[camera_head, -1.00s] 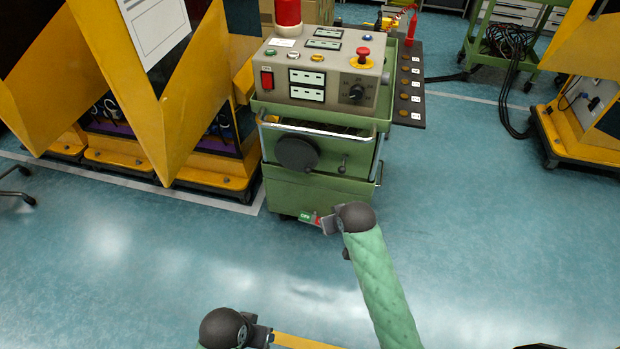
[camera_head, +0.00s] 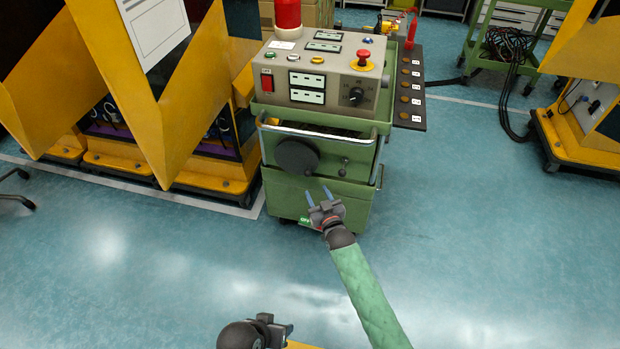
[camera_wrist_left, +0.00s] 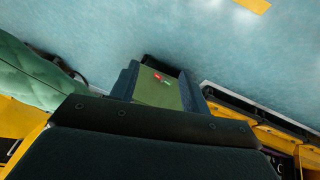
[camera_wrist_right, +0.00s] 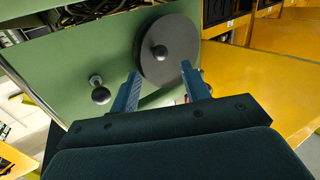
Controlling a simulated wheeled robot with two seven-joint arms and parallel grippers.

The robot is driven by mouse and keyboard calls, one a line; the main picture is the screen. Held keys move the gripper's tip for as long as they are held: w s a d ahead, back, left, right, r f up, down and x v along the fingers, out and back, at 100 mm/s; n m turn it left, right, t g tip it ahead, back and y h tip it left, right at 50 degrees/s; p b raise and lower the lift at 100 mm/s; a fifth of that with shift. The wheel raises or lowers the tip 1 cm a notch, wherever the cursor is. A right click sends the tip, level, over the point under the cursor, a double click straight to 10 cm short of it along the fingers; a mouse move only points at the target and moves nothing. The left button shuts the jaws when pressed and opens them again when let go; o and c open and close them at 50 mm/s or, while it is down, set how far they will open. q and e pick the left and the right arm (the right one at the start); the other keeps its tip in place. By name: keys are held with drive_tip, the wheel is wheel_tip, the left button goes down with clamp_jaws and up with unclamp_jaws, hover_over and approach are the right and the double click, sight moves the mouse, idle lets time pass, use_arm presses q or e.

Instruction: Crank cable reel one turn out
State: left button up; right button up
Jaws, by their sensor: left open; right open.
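The cable reel's dark round disc (camera_head: 297,156) is on the front of the green cart (camera_head: 318,197). A small knob on a stem (camera_head: 344,167) sticks out to its right; I cannot tell which of the two turns the reel. In the right wrist view the disc (camera_wrist_right: 167,50) has a round knob at its middle, and the ball knob (camera_wrist_right: 100,95) is at left. My right gripper (camera_head: 325,192) is open and empty, below and in front of the disc, pointing toward the cart; its fingers (camera_wrist_right: 166,90) appear apart from disc and knob. My left gripper (camera_head: 289,331) is open, low in front.
A control box (camera_head: 322,75) with a red stop button and dial tops the cart. A silver rail (camera_head: 318,134) crosses its front. Yellow cabinets (camera_head: 190,110) stand close at left. The floor (camera_head: 470,220) at right is clear.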

use_arm(q)
drive_tip(key=shift+s+a+r+p, duration=0.1)
drive_tip(key=shift+s+r+p, duration=0.1)
drive_tip(key=shift+r, duration=0.6)
drive_tip(key=shift+s+a+r+p, duration=0.1)
drive_tip(key=shift+r+p, duration=0.05)
drive_tip(key=shift+r, duration=0.65)
use_arm(e)
drive_tip(key=x, duration=0.8)
drive_tip(key=shift+r, duration=0.2)
use_arm(q)
drive_tip(key=shift+f+g, duration=0.1)
drive_tip(key=shift+g, duration=0.2)
use_arm(e)
clamp_jaws()
